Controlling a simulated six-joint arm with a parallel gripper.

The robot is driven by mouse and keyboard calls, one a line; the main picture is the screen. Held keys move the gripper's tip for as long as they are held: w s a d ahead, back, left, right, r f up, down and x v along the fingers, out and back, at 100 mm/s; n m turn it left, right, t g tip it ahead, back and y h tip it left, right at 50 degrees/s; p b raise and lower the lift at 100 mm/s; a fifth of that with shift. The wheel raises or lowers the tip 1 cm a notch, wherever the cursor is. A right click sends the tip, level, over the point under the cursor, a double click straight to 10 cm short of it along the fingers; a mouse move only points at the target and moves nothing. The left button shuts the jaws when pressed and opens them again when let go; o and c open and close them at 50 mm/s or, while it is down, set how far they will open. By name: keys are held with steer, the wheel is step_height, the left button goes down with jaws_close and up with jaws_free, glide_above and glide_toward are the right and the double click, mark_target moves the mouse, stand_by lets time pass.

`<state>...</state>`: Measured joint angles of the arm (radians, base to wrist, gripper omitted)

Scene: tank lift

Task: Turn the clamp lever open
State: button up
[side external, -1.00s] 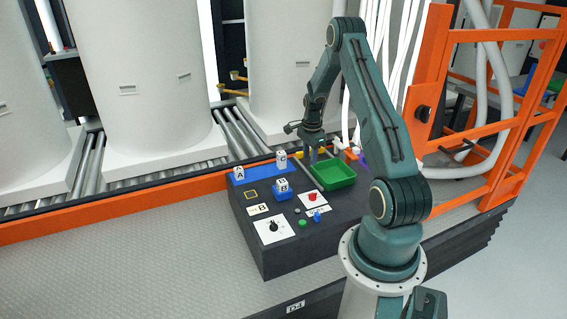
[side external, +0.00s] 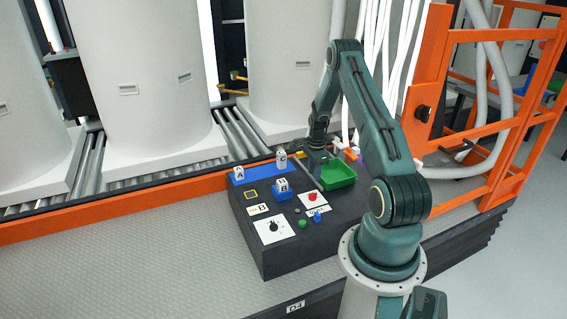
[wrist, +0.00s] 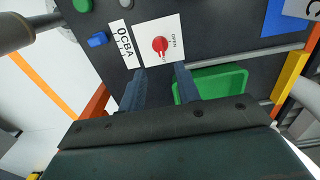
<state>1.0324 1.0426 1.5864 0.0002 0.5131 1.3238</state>
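The red lever (wrist: 160,44) sits on a white plate (wrist: 148,24) marked OPEN in the wrist view. It also shows as a small red knob (side external: 313,197) on the dark console in the side view. My gripper (wrist: 160,72) is open and empty. Its two fingers are apart and point toward the red lever, which appears just beyond and between the tips. The lever looks untouched. In the side view my gripper (side external: 317,153) is above the back of the console, left of the green tray; its fingers are hard to make out there.
The green tray (wrist: 238,80) lies beside the right finger. A blue knob (wrist: 97,40) and green button (wrist: 82,5) are close. A black knob (side external: 273,227) sits at the console's front.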

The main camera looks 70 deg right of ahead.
mark_target(313, 193)
steer(key=shift+f, duration=4.75)
jaws_close()
